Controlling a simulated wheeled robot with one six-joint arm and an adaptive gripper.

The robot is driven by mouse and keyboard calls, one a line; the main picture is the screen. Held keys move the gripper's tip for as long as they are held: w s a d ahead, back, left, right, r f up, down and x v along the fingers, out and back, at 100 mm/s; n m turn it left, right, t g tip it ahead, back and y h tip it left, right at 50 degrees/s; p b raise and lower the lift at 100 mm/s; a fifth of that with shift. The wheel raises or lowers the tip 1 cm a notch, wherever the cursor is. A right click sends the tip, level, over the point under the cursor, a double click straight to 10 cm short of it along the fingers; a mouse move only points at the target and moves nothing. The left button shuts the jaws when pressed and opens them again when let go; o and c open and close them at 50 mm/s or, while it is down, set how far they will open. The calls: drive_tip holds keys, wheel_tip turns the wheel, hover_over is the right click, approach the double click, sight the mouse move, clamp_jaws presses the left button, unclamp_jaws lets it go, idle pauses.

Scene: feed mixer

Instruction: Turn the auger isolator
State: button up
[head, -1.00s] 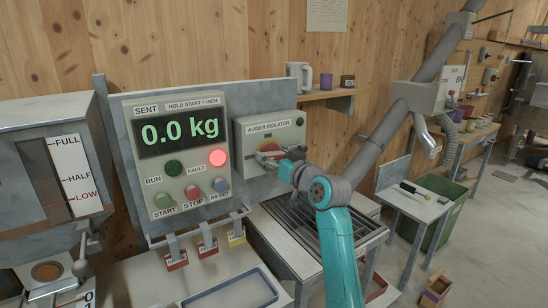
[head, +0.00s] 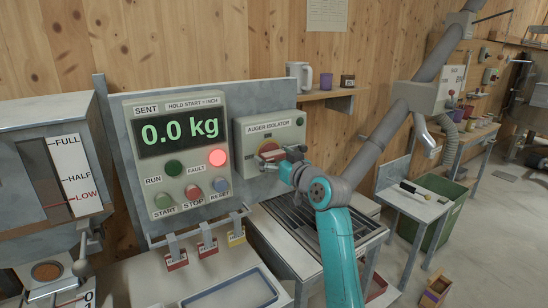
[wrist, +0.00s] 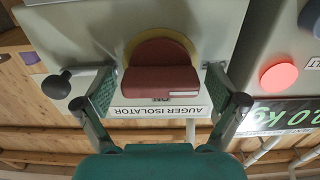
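The auger isolator (head: 270,130) is a grey box on the panel, right of the weight display. Its red rotary handle (wrist: 160,82) sits on a yellow disc (wrist: 132,50). In the upside-down wrist view the handle's bar lies across the picture, with a white mark near its right end. My gripper (wrist: 160,88) is open, with one finger on each side of the handle. Small gaps show between the pads and the bar. In the head view my gripper (head: 277,159) partly covers the handle.
The display panel (head: 180,137) reads 0.0 kg, with a red fault lamp (head: 217,158) lit. Start, stop and reset buttons sit below it. A black knob (wrist: 58,85) is on the isolator's side. A grated table (head: 305,228) stands below my arm.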

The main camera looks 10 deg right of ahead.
drive_tip(key=shift+s, duration=0.1)
drive_tip(key=v, duration=1.2)
drive_tip(key=shift+r, duration=0.1)
drive_tip(key=s+f+m+h, duration=0.1)
drive_tip(key=s+f, duration=0.3)
drive_tip(key=f, duration=0.4)
drive_tip(key=s+a+f+m+h, duration=0.1)
drive_tip(key=s+f+m, duration=0.1)
drive_tip(key=s+f, duration=0.45)
drive_tip(key=s+f+m+h, duration=0.1)
drive_tip(key=s+f+h, duration=0.15)
drive_tip(key=f, duration=0.75)
drive_tip(key=s+f+m+g, duration=0.1)
drive_tip(key=s+f, duration=0.4)
drive_tip(key=s, duration=0.3)
drive_tip(key=s+f, duration=0.5)
drive_tip(key=s, duration=0.3)
drive_tip(key=s+a+r, duration=0.1)
drive_tip(key=s, duration=1.2)
drive_tip(key=s+a+r+n+g+h, duration=0.1)
drive_tip(key=s, duration=1.3)
drive_tip(key=shift+a+r, duration=0.2)
drive_tip(key=shift+r, duration=0.15)
